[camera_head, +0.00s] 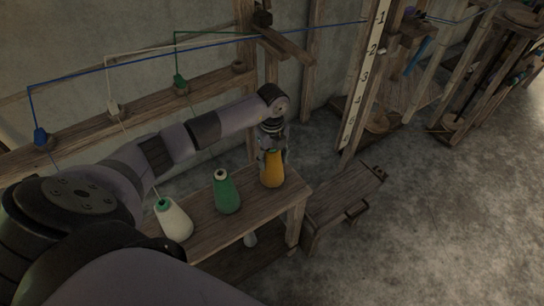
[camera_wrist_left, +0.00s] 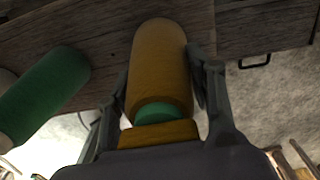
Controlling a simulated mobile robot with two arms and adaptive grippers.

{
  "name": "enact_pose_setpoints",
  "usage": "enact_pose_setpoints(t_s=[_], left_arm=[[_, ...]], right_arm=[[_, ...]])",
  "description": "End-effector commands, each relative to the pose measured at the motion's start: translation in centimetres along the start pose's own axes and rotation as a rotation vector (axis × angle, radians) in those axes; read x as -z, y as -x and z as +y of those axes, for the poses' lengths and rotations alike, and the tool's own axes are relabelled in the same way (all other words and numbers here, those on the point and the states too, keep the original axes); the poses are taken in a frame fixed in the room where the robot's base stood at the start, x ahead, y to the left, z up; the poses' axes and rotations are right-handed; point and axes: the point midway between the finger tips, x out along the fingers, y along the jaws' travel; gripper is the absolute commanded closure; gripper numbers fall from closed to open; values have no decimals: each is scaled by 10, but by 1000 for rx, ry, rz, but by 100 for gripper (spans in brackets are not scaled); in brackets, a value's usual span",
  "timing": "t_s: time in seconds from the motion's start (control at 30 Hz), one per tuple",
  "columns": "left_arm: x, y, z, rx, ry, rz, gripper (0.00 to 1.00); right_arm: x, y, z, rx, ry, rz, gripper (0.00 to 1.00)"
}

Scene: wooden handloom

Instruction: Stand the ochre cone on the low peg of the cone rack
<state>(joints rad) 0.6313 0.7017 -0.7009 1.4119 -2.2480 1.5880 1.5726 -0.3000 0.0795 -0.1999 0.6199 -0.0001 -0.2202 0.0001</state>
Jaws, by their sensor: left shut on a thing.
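The ochre cone (camera_head: 272,172) is upright at the right end of the wooden cone rack's board (camera_head: 288,196). My left gripper (camera_head: 271,152) comes down from above and is shut on its upper part. In the left wrist view the ochre cone (camera_wrist_left: 160,65) lies between the two fingers (camera_wrist_left: 163,95), with a green tip towards the palm. The cone's base hides any peg under it, and I cannot tell whether it touches the board. My right gripper is not in view.
A green cone (camera_head: 227,193) and a white cone (camera_head: 173,221) stand left of the ochre one on the same board. A wooden chest or bench (camera_head: 343,205) with a handle stands right of the rack. A numbered white scale (camera_head: 364,75) rises behind.

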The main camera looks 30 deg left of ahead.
Motion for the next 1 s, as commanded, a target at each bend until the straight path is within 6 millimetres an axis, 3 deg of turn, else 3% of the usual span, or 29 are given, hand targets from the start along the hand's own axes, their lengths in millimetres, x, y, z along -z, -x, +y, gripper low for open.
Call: enact_pose_setpoints(t_s=[0.83, 0.87, 1.0], left_arm=[[0, -2, -1, 2, 0, 0, 88], [0, -2, -1, 2, 1, 0, 50], [0, -2, 0, 2, 0, 0, 41]], right_arm=[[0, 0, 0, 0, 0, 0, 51], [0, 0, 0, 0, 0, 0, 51], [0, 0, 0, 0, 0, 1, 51]])
